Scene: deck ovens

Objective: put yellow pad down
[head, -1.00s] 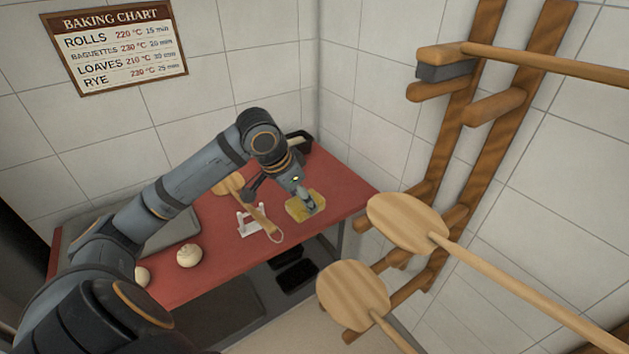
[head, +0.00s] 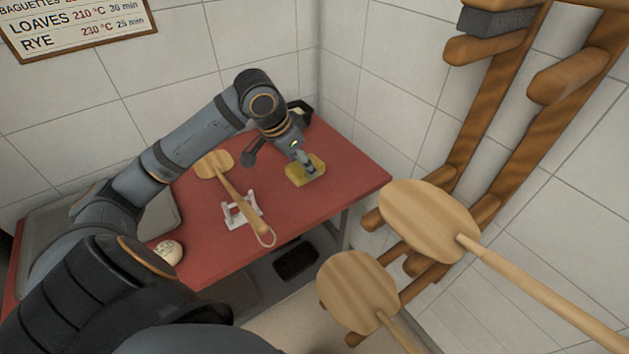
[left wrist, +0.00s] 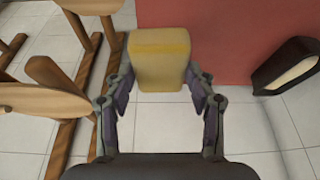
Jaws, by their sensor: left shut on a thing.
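The yellow pad (head: 305,170) is at the right part of the red table (head: 330,205) in the head view. My left gripper (head: 308,166) points down at it from above and is shut on it. In the left wrist view the pad (left wrist: 160,58) sits between the two fingers of the left gripper (left wrist: 160,88), with the red table top (left wrist: 240,40) beside it. Whether the pad touches the table cannot be told. My right gripper is not in view.
A small wooden peel (head: 232,193) rests on a white stand (head: 242,210) left of the pad. A dark holder (head: 300,110) is at the back corner. A bread ball (head: 168,252) lies at the left. Large peels (head: 425,220) hang on the wall rack at right.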

